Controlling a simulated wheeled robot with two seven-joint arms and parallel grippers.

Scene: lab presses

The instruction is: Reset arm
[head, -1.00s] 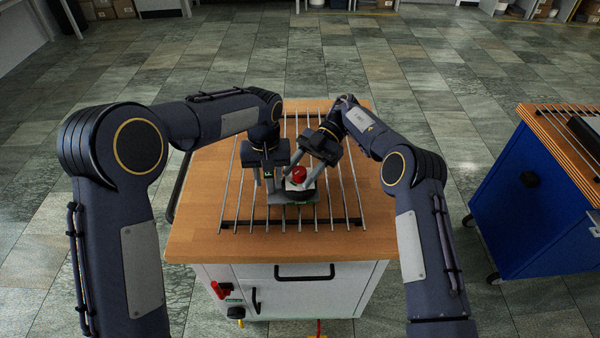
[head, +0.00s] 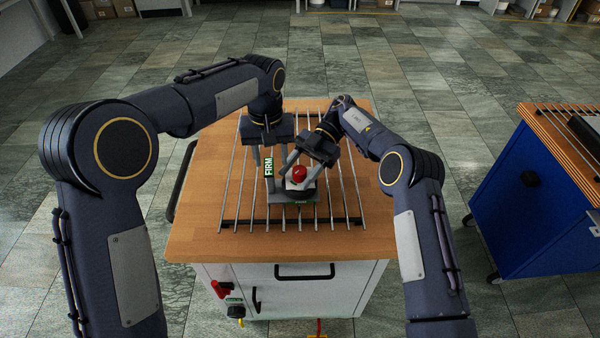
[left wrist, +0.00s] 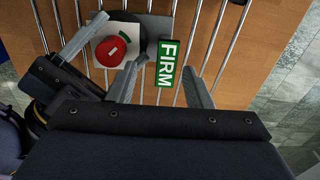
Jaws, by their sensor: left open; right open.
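A press on the cart top has a round red knob (head: 299,173) on a pale plate, with a dark round part beside it. The knob also shows in the left wrist view (left wrist: 111,50). An upright green sign reading FIRM (head: 269,168) stands left of the knob. In the left wrist view the sign (left wrist: 167,62) lies between my left fingers, with gaps at both sides. My left gripper (head: 270,156) is open above the sign. My right gripper (head: 298,166) is open, tilted in from the right close to the knob; whether it touches is unclear.
The press stands on metal rods over a wooden cart top (head: 200,240). The cart front has a drawer and a red fitting (head: 219,288). A blue cart (head: 520,195) stands to the right. Open tiled floor surrounds both.

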